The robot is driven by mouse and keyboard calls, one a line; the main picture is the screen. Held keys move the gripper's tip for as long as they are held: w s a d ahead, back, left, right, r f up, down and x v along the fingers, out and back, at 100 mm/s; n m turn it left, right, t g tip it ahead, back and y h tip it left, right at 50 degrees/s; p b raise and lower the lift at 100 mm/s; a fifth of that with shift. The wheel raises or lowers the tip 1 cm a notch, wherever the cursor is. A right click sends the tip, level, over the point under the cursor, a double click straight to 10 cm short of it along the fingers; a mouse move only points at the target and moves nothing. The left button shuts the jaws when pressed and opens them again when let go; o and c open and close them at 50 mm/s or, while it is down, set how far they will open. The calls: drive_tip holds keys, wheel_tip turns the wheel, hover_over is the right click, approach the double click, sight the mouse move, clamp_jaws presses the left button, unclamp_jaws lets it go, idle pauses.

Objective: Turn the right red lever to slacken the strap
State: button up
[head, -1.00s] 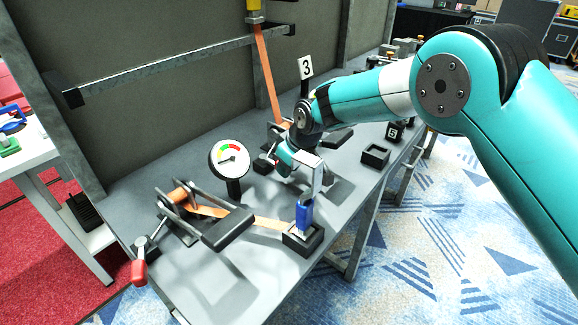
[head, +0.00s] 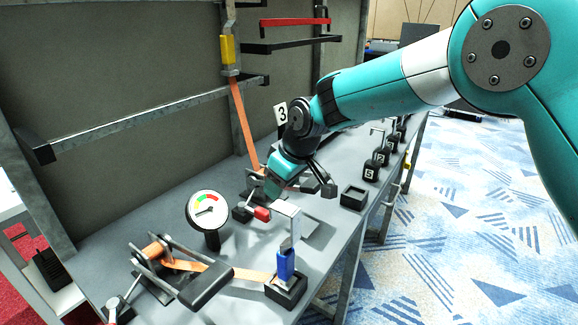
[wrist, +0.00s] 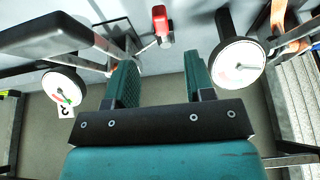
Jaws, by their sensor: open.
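The right red lever (head: 262,213) has a short red grip on a thin rod and sits on the grey bench behind the blue-clipped block. In the wrist view its red grip (wrist: 162,24) lies beyond my fingertips, roughly in line with the gap between them, and is apart from both. My gripper (head: 274,186) hangs over the bench just behind the lever; in the wrist view its two teal fingers (wrist: 162,65) are spread with nothing between them. An orange strap (head: 244,122) runs up the wall to a yellow fitting. The strap's lower end is partly hidden by my gripper.
A dial gauge (head: 207,209) stands left of the lever; the wrist view shows a gauge on each side of my fingers, the right one close (wrist: 238,66). A ratchet handle (head: 206,286), a blue clip (head: 286,264) and an empty black box (head: 354,197) are nearby.

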drive_tip(key=v, duration=0.6)
drive_tip(key=shift+f, duration=0.1)
